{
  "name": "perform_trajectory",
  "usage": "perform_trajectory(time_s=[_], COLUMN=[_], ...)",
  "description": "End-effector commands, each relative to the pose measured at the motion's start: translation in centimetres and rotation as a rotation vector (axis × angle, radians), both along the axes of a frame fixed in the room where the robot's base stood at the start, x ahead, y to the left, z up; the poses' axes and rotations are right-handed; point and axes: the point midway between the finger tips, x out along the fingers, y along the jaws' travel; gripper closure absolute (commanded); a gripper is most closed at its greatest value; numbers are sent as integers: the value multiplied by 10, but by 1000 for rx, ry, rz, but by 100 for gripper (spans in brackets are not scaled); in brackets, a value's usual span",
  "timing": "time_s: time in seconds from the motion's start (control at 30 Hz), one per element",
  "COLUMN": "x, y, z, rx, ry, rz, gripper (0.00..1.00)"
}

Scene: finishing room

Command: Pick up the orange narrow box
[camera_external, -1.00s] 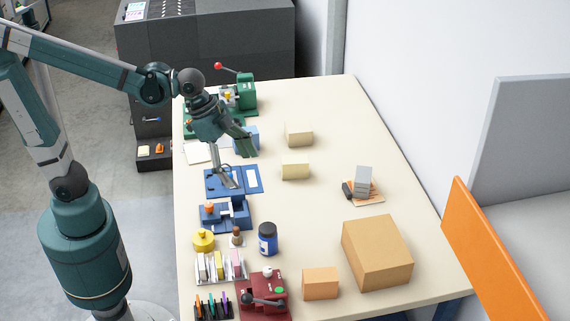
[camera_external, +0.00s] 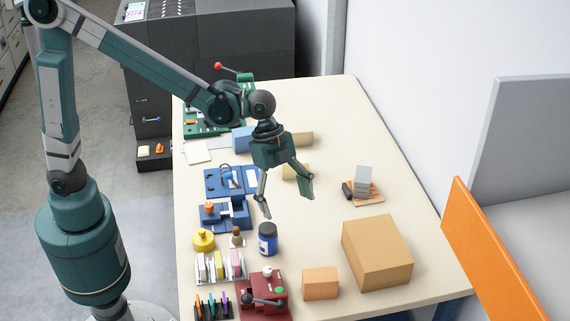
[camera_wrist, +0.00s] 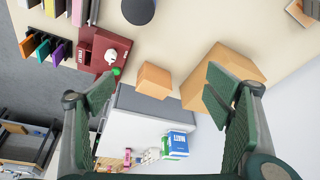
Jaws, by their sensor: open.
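The small orange box (camera_external: 320,283) stands near the front edge of the table, between a red device and a larger tan box. In the wrist view the orange box (camera_wrist: 153,80) shows between my fingers, ahead of them and apart from them. My gripper (camera_external: 287,203) is open and empty, held above the middle of the table, behind the orange box. In the wrist view my gripper (camera_wrist: 160,92) has its two green fingers spread wide. Nothing hides the orange box in the external view.
The large tan box (camera_external: 376,253) is close on the right of the orange box. The red device (camera_external: 262,296) with knobs is close on its left. A dark blue jar (camera_external: 268,240) stands behind. A grey partition with an orange panel (camera_external: 505,255) borders the right.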

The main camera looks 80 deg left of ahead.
Motion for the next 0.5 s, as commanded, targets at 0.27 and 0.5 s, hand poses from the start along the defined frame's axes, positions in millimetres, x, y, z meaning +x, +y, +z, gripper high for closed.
perform_trajectory(time_s=[0.27,0.5], x=[28,48], y=[-40,-74], z=[-27,-56], rx=[-5,-13], ry=[15,24], rz=[-155,-290], gripper=[22,22])
